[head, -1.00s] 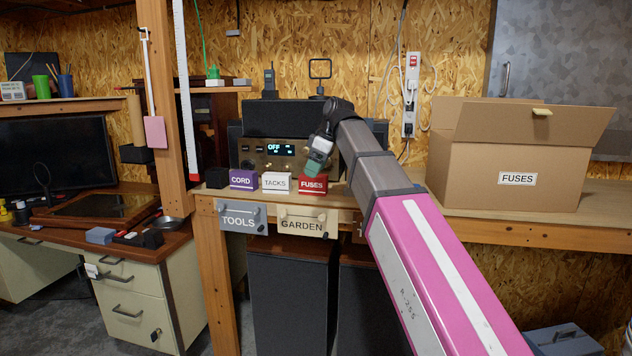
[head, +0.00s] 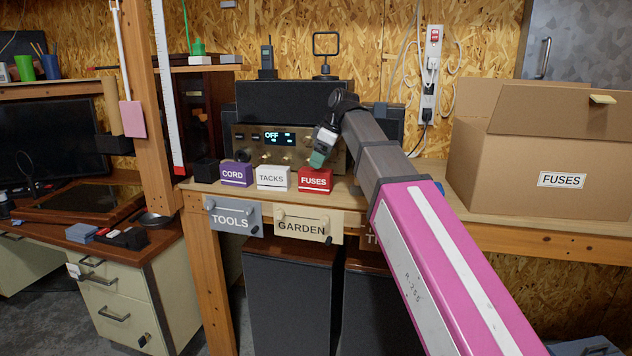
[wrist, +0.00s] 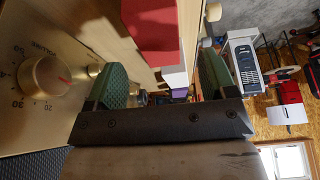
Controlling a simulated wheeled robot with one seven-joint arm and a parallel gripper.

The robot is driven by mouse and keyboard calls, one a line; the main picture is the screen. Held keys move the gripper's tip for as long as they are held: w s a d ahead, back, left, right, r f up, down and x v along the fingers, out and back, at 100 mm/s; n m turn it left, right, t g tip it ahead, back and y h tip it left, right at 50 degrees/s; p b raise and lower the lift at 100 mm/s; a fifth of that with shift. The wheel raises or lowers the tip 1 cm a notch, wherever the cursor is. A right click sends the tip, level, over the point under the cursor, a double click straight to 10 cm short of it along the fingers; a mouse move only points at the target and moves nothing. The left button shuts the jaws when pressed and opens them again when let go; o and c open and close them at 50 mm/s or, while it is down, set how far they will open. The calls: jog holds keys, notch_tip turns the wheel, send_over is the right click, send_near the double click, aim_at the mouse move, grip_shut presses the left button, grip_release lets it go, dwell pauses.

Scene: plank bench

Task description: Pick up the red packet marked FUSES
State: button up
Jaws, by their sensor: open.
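The red packet marked FUSES (head: 315,179) sits upright at the right end of a row on the plank bench (head: 350,192). Part of the packet runs off the top of the wrist view.
The white TACKS packet (head: 273,178) and purple CORD packet (head: 235,175) stand to the left. A radio with a dial (head: 285,150) stands close behind.

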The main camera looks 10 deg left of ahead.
aim_at(313, 177)
jog(key=shift+x, duration=3.4)
jog(key=shift+d+f, duration=0.1)
jog(key=shift+f, duration=0.2)
jog(key=c, duration=1.1)
